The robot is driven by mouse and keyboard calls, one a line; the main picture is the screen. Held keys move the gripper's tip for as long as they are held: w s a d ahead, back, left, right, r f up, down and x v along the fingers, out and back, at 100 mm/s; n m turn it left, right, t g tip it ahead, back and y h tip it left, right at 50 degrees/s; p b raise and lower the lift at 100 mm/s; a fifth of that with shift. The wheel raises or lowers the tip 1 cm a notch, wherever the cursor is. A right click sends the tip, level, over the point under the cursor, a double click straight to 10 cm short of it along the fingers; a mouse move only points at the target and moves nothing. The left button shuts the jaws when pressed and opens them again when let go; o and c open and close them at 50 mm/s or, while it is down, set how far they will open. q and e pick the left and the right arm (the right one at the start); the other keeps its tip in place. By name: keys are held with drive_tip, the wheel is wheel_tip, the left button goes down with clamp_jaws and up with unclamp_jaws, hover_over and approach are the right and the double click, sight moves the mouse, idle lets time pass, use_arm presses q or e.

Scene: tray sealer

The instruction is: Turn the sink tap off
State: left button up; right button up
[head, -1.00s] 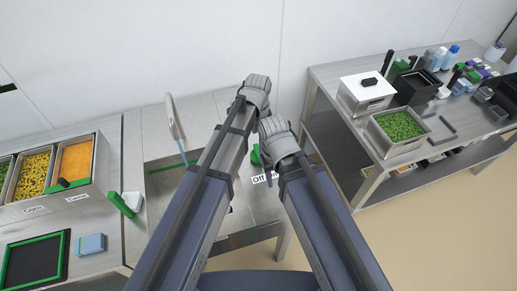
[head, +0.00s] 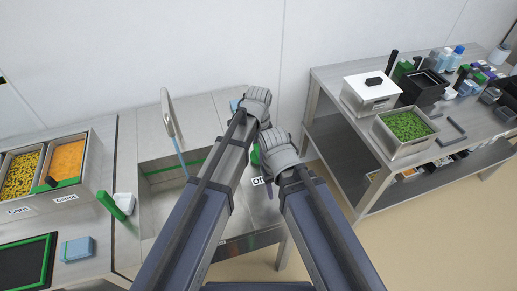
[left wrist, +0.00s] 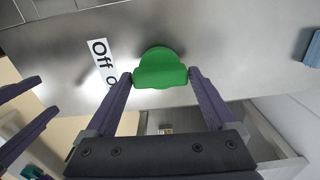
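The green tap knob (left wrist: 160,70) sits on the steel counter, beside a white label reading "Off" (left wrist: 100,52). In the head view only a sliver of the knob (head: 256,156) shows behind my wrists. My left gripper (left wrist: 160,78) is open, with one purple finger on each side of the knob; I cannot tell whether they touch it. The tap spout (head: 170,115) stands over the sink (head: 165,205), with a thin blue streak (head: 181,155) below its end. My right gripper's purple fingers (left wrist: 28,108) appear apart at the left edge of the left wrist view, with nothing seen between them.
Corn and carrot bins (head: 85,190) stand left of the sink. A blue block (head: 77,249) lies in front of them. A side table at right holds a green-filled bin (head: 407,145) and a white-lidded box (head: 370,93). A wall (head: 220,40) rises behind the counter.

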use_arm(q)
drive_tip(key=c, duration=0.9)
drive_tip(key=shift+n, duration=0.3)
drive_tip(key=n, duration=0.3)
drive_tip(key=shift+n, duration=0.4)
drive_tip(key=n, duration=0.4)
drive_tip(key=shift+n, duration=0.6)
drive_tip(key=o, duration=1.1)
drive_tip(key=shift+r, duration=0.1)
use_arm(e)
drive_tip(key=shift+r, duration=0.1)
